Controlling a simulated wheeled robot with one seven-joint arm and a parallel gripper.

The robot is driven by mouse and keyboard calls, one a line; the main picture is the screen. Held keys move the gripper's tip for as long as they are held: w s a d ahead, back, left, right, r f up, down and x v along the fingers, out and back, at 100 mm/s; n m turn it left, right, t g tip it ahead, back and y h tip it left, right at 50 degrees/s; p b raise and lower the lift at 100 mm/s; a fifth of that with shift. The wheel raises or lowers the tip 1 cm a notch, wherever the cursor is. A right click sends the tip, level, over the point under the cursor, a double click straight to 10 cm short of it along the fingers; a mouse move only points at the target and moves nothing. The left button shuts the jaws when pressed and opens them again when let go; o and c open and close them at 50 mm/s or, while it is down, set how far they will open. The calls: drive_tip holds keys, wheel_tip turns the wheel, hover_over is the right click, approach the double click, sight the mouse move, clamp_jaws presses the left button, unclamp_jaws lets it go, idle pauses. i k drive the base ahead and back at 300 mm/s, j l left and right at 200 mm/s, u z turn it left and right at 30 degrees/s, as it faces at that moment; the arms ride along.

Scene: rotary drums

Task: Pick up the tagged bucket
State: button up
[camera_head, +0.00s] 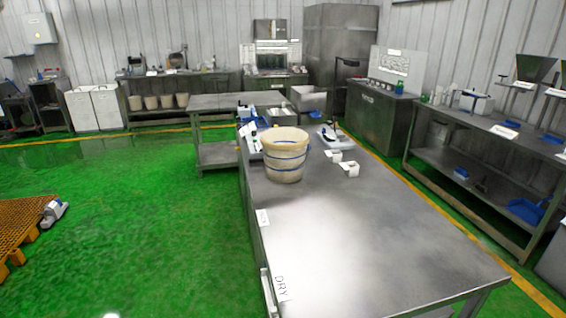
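A cream bucket (284,155) with blue bands stands upright on the steel table (345,230), toward its far left edge. It looks like two or more nested buckets, but I cannot tell for sure. I cannot make out a tag on the bucket itself; a small white label (262,217) sits on the table's left edge in front of it. Several more cream buckets (151,102) stand on a low shelf at the back left. My gripper is not in view.
White brackets (348,168) and a scale-like device (333,138) lie right of and behind the bucket. The near table top is bare. Green floor (130,220) is open at left, with an orange pallet (22,222). A long bench (480,150) runs along the right.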

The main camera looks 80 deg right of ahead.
sight(284, 150)
drive_tip(key=i+l+z, duration=0.3)
drive_tip(key=i+z, duration=0.35)
drive_tip(key=i, duration=0.15)
